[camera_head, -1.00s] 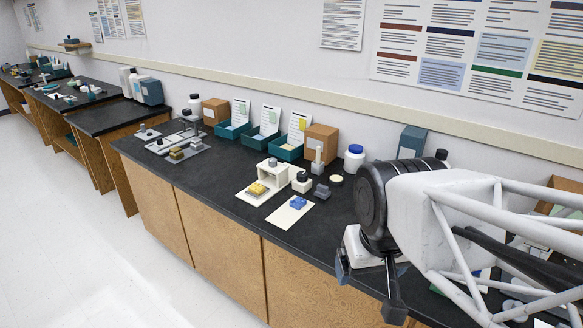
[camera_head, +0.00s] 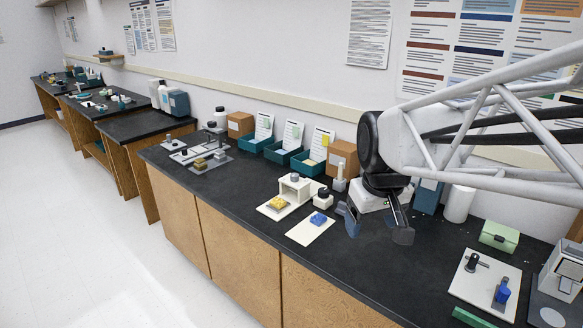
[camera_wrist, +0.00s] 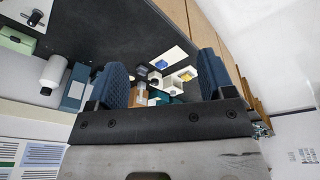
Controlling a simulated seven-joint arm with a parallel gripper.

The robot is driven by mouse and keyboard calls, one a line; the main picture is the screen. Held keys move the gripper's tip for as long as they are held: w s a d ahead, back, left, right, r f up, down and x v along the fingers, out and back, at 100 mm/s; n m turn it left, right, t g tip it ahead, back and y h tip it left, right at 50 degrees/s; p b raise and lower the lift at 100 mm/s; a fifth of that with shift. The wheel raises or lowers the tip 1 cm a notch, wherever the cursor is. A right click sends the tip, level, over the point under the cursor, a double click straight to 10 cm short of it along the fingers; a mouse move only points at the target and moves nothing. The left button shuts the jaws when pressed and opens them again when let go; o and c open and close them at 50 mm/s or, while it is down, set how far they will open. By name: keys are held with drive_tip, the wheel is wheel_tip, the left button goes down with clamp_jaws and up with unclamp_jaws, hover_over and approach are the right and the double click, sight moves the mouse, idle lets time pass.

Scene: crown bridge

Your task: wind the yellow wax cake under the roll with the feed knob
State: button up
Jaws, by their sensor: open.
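The yellow wax cake (camera_head: 278,203) lies on a pale board in front of a small white arch-like stand (camera_head: 294,188); it also shows small in the wrist view (camera_wrist: 188,75). A dark round knob (camera_head: 322,192) on a white block stands just right of the stand; it looks like the feed knob, but I cannot be sure. The roll is not clearly visible and may be inside the stand. My gripper (camera_head: 377,225) is open and empty above the counter, well right of the cake and stand. In the wrist view its blue pads (camera_wrist: 163,62) are wide apart.
A blue block (camera_head: 318,218) lies on a pale card (camera_head: 305,234) between the cake and my gripper. Teal trays with cards and a brown box (camera_head: 342,155) stand behind. At right are a green box (camera_head: 499,236) and a pale board (camera_head: 468,286). The front counter before my gripper is clear.

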drive_tip(key=w+n, duration=0.3)
drive_tip(key=w, duration=1.3)
drive_tip(key=n+g, duration=0.2)
drive_tip(key=n, duration=0.7)
hover_over(324, 190)
drive_tip(key=f, duration=2.2)
drive_tip(key=shift+s+f, duration=0.2)
drive_tip(key=shift+w+f, duration=0.25)
drive_tip(key=shift+f, duration=0.1)
drive_tip(key=shift+f, duration=3.85)
drive_tip(key=c, duration=0.9)
